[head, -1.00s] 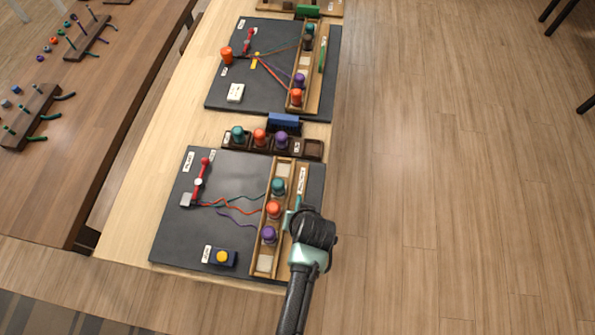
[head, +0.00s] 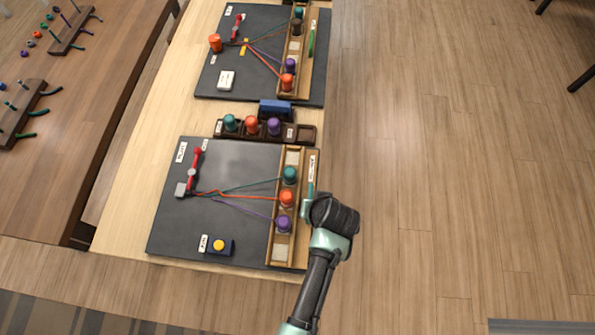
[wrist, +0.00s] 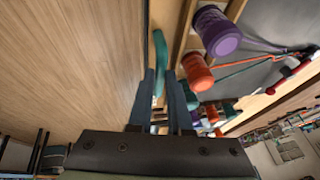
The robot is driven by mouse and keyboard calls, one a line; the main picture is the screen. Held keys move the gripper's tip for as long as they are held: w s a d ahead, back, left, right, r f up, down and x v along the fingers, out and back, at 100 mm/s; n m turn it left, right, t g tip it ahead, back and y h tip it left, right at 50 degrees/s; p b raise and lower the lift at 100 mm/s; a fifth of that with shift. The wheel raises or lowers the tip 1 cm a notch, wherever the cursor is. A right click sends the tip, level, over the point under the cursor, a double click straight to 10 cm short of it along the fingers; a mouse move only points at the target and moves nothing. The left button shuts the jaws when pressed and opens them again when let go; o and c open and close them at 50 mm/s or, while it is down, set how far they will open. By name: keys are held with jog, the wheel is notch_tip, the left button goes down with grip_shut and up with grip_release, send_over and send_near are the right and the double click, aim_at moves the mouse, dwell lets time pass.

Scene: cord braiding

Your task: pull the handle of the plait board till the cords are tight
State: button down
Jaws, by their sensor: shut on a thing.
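The near plait board (head: 210,225) is a dark slab. A wooden bobbin rail (head: 283,252) along its right side holds teal (head: 289,175), orange (head: 286,198) and purple (head: 283,223) bobbins. My gripper (wrist: 160,95) is shut on the teal handle (wrist: 160,50) at the rail's right side. My wrist hides much of the handle in the head view.
A yellow button (head: 218,245) sits at the board's near edge. A dark rack (head: 305,134) with three bobbins and a blue block (head: 276,108) stand behind it. A second plait board (head: 250,85) lies farther back. The floor right of the bench is clear.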

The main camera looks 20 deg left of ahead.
jog(key=shift+d, duration=0.25)
jog(key=c, duration=0.8)
grip_release()
jog(key=shift+d, duration=0.1)
jog(key=shift+c, duration=0.2)
jog(key=shift+r, duration=0.15)
jog(key=v, duration=1.2)
jog(key=shift+r, duration=0.3)
jog(key=shift+s+d, duration=0.1)
